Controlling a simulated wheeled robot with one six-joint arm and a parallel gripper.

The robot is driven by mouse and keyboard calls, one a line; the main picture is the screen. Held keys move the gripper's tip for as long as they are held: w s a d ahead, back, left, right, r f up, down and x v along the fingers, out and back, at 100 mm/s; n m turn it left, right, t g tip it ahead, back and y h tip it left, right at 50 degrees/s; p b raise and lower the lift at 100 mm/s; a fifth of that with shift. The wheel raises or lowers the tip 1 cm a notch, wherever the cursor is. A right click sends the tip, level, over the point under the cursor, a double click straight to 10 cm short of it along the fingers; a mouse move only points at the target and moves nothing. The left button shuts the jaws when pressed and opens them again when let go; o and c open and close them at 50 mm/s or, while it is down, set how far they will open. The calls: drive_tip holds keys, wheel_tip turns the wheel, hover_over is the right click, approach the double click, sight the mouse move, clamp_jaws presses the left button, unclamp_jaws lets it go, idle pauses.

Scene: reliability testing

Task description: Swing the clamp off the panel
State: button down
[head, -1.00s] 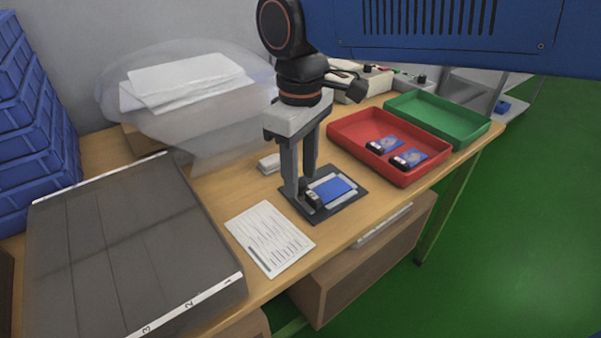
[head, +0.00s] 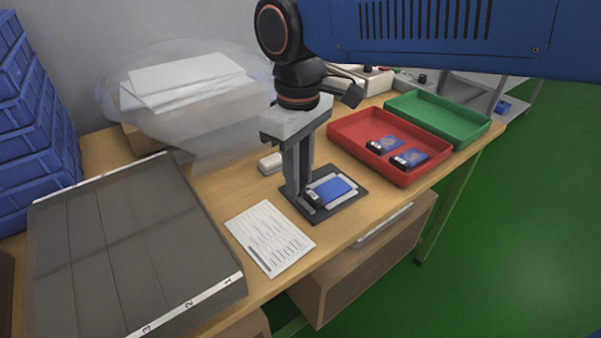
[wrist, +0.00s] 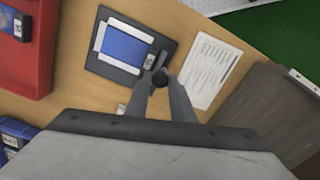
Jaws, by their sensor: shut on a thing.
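The blue panel (head: 333,190) lies on a dark fixture plate (head: 349,203) on the bench, with pale strips along its edges. In the wrist view the panel (wrist: 124,44) sits in the plate's upper part. The clamp (wrist: 150,62) is a small dark piece at the panel's corner by my fingertips, with a round black end between them. In the head view the clamp (head: 314,199) shows only in part. My gripper (wrist: 160,79) points down and is shut on the clamp. I cannot tell whether the clamp still overlaps the panel's edge.
A printed sheet (head: 268,238) lies left of the plate. A red tray (head: 357,152) with two blue-labelled units and a green tray (head: 440,122) stand to the right. A dark slotted board (head: 130,240) fills the left bench. A small white item (head: 270,163) lies behind the gripper.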

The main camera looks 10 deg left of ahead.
drive_tip(key=a+m, duration=0.1)
drive_tip(key=m, duration=0.2)
drive_tip(key=shift+s+a, duration=0.15)
drive_tip(key=shift+a, duration=0.05)
drive_tip(key=a+m, duration=0.1)
drive_tip(key=m, duration=0.1)
drive_tip(key=shift+a+m, duration=0.15)
drive_tip(key=shift+m, duration=0.25)
drive_tip(key=m, duration=0.1)
drive_tip(key=a+m, duration=0.1)
drive_tip(key=m, duration=0.1)
drive_tip(key=shift+w+a, duration=0.25)
drive_tip(key=shift+w+a+m, duration=0.2)
drive_tip(key=shift+a+m, duration=0.1)
drive_tip(key=shift+m, duration=0.65)
drive_tip(key=shift+w+a+m, duration=0.2)
drive_tip(key=shift+a+m, duration=0.1)
drive_tip(key=shift+m, duration=0.65)
drive_tip(key=c, duration=1.5)
unclamp_jaws()
drive_tip(key=shift+c, duration=0.2)
drive_tip(key=shift+r, duration=0.1)
wheel_tip(320, 180, up, 17)
drive_tip(key=shift+r, duration=0.15)
